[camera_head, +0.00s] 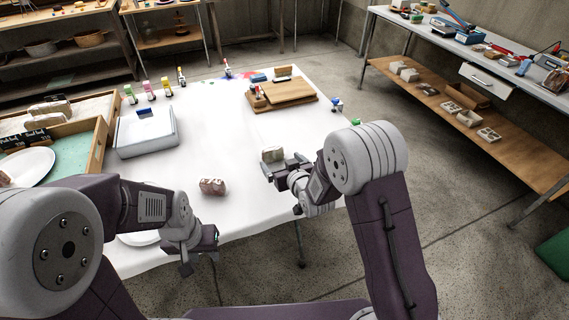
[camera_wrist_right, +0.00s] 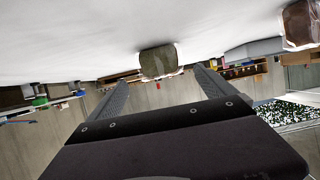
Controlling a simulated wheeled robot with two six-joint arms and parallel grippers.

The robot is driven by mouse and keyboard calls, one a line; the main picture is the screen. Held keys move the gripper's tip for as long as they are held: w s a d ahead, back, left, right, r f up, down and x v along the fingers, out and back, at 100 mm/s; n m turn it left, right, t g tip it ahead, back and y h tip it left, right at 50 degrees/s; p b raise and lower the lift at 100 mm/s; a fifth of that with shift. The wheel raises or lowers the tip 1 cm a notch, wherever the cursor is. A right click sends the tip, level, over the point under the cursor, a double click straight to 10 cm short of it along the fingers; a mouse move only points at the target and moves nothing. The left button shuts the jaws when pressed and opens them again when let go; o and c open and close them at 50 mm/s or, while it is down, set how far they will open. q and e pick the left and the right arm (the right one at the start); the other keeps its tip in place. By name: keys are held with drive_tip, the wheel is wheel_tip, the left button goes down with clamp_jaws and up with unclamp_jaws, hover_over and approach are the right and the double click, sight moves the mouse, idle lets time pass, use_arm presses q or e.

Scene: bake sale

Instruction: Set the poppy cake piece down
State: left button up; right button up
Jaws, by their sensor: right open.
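A small pale, grey-green block (camera_head: 273,154), apparently the poppy cake piece, stands on the white-covered table (camera_head: 215,140). It also shows in the right wrist view (camera_wrist_right: 158,61), which sees the scene upside down. My right gripper (camera_head: 282,170) is open, with its fingers low at the table and pointing at the piece. In the wrist view the piece lies at or just beyond the tips, between the two fingers; I cannot tell whether they touch it. My left gripper (camera_head: 188,262) hangs at the table's front edge; its jaw opening is unclear.
A brown wrapped piece (camera_head: 213,187) lies left of my right gripper. A white bin (camera_head: 147,132), a wooden board (camera_head: 284,93) and small coloured bottles (camera_head: 166,86) stand farther back. A wooden tray (camera_head: 97,145) with a plate (camera_head: 27,166) is at the left. The table's middle is clear.

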drive_tip(key=shift+v, duration=1.55)
drive_tip(key=s+d+f+g+h, duration=0.1)
drive_tip(key=s+d, duration=0.1)
drive_tip(key=s+d+f+m+g, duration=0.1)
drive_tip(key=s+d, duration=0.1)
drive_tip(key=d, duration=0.1)
drive_tip(key=s+d+f+g+h, duration=0.1)
drive_tip(key=s+d+g, duration=0.1)
drive_tip(key=shift+d+m+h, duration=0.15)
drive_tip(key=shift+m+h, duration=0.15)
drive_tip(key=s+d+m+g, duration=0.1)
drive_tip(key=s+d+g, duration=0.2)
drive_tip(key=s, duration=0.6)
drive_tip(key=s+d+m+g+h, duration=0.1)
drive_tip(key=s+d+g, duration=0.2)
drive_tip(key=s, duration=0.7)
drive_tip(key=shift+d+f+g, duration=0.3)
drive_tip(key=shift+f+g, duration=0.2)
drive_tip(key=shift+g, duration=0.3)
drive_tip(key=shift+o, duration=0.5)
drive_tip(key=shift+w, duration=0.1)
